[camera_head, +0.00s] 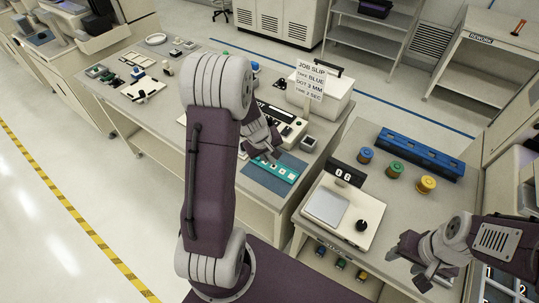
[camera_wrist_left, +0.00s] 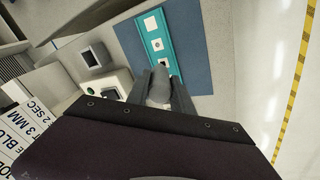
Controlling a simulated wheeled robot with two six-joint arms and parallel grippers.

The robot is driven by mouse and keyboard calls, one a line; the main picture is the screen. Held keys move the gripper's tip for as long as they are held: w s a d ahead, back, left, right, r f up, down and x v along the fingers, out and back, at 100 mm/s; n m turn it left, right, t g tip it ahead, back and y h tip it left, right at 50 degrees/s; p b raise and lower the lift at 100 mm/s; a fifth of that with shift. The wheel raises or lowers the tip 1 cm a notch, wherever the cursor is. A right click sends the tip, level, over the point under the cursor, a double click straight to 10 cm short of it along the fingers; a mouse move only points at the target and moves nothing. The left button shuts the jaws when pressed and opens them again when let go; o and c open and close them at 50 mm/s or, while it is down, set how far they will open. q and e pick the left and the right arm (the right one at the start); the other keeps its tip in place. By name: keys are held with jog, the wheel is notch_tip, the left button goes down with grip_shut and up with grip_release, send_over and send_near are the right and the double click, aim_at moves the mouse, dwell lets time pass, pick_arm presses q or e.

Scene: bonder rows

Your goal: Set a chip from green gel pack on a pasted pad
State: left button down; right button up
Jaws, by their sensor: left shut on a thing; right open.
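My left gripper (camera_head: 268,153) is over the teal strip (camera_head: 286,173) on the near end of the long bench. The left wrist view shows its fingers (camera_wrist_left: 161,90) shut around a grey rounded thing (camera_wrist_left: 160,82); I cannot tell exactly what it is. The strip (camera_wrist_left: 165,33) lies on a blue mat (camera_wrist_left: 200,72) and bears a few white square pads; the middle pad (camera_wrist_left: 157,44) has a dark spot. A small greenish square pack (camera_head: 97,71) is at the bench's far left; I cannot tell if it is the green gel pack. My right gripper (camera_head: 420,268) is open and empty.
A small dark-topped grey box (camera_head: 309,143) stands beside the strip. The job slip (camera_head: 310,80) stands behind it by a white case (camera_head: 335,95).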

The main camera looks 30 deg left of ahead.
pick_arm(q)
notch_tip(320, 180, up, 5)
jog(key=p, duration=0.4)
jog(key=shift+f, duration=0.1)
dwell(0.3)
